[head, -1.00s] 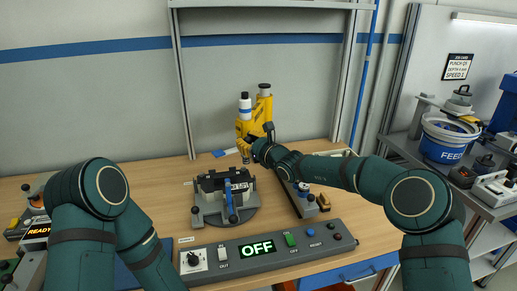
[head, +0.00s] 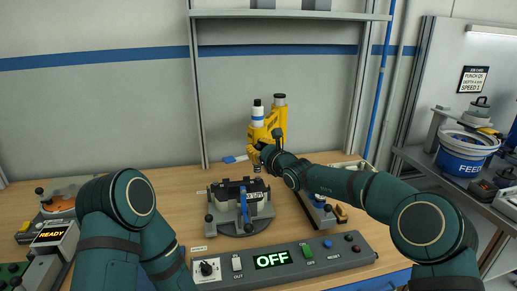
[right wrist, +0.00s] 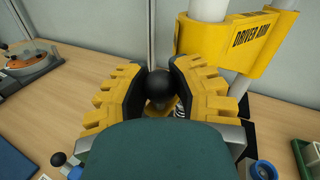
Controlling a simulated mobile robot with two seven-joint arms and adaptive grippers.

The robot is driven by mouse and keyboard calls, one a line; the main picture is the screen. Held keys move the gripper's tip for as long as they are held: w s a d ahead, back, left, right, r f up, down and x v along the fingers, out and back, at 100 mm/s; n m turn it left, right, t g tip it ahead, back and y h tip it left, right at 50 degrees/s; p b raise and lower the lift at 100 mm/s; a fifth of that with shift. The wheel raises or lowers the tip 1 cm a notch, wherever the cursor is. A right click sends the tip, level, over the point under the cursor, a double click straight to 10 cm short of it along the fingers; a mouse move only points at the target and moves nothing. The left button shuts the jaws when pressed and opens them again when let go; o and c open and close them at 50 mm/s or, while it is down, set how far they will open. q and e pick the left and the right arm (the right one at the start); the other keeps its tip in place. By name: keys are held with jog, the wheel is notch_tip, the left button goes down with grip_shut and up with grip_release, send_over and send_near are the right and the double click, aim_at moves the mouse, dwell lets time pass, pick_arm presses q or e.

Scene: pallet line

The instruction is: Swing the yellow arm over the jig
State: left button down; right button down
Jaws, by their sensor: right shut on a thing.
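The yellow arm (head: 268,126), labelled "DRIVER ARM" in the right wrist view (right wrist: 236,42), stands at the back of the bench, behind and slightly right of the jig. My right gripper (head: 261,154) is at its lower front. In the right wrist view its yellow padded fingers (right wrist: 160,88) are closed on a black ball knob (right wrist: 162,92). The jig (head: 239,204), a grey and black clamp fixture with a blue lever, sits on a round base mid-bench. The yellow arm is not above it. My left gripper is out of view.
A control panel (head: 290,262) reading "OFF" lies along the front edge. A grey rail fixture (head: 318,208) lies right of the jig, under my right arm. A "READY" display (head: 52,236) is at far left. A blue "FEED" bucket (head: 463,158) stands on the right-hand shelf.

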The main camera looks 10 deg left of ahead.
jog(key=c, duration=0.7)
grip_release()
jog(key=shift+s+a+r, duration=0.1)
jog(key=shift+s+a, duration=0.1)
jog(key=shift+a, duration=0.15)
jog(key=shift+d, duration=0.2)
jog(key=v, duration=1.2)
